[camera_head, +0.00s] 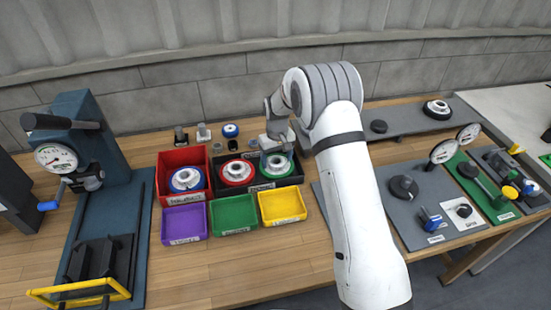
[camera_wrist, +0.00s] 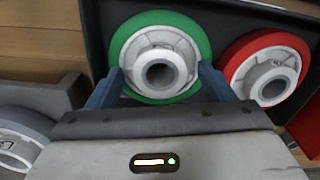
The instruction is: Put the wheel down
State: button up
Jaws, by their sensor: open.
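A green-rimmed wheel with a pale hub (camera_wrist: 160,60) lies flat in a black bin (camera_wrist: 232,20). In the head view the green wheel (camera_head: 277,166) is in the right half of the black bin. My gripper (camera_wrist: 160,84) is open, with one blue-grey finger on each side of the green wheel's near part. Whether the fingers touch the rim cannot be told. In the head view my gripper (camera_head: 279,150) is low over the wheel and hides its back edge.
A red wheel (camera_head: 238,172) lies beside the green one in the same bin. A blue wheel (camera_head: 187,179) lies in a red bin (camera_head: 173,159). Purple (camera_head: 184,222), green (camera_head: 233,213) and yellow (camera_head: 282,206) bins stand in front. A dark press (camera_head: 85,135) stands left; gauge panels (camera_head: 425,190) are right.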

notch_tip(320, 180, up, 12)
jog(key=b, duration=0.2)
jog(key=s+d+r+m, duration=0.1)
jog(key=s+d+r, duration=0.4)
jog(key=r, duration=0.2)
jog(key=s+d+r+m+t, duration=0.1)
jog(key=s+d+r, duration=0.1)
jog(key=s+d, duration=0.35)
jog(key=s+d+r+m, duration=0.1)
jog(key=s+d+r, duration=0.15)
jog(key=s, duration=0.55)
jog(key=s+d+r+m+t, duration=0.1)
jog(key=s+d+r, duration=0.2)
jog(key=s, duration=0.3)
jog(key=s+d+f, duration=0.1)
jog(key=s, duration=0.4)
jog(key=s+d+f+m+t, duration=0.1)
jog(key=s+f, duration=0.1)
jog(key=s, duration=0.4)
jog(key=shift+d, duration=0.25)
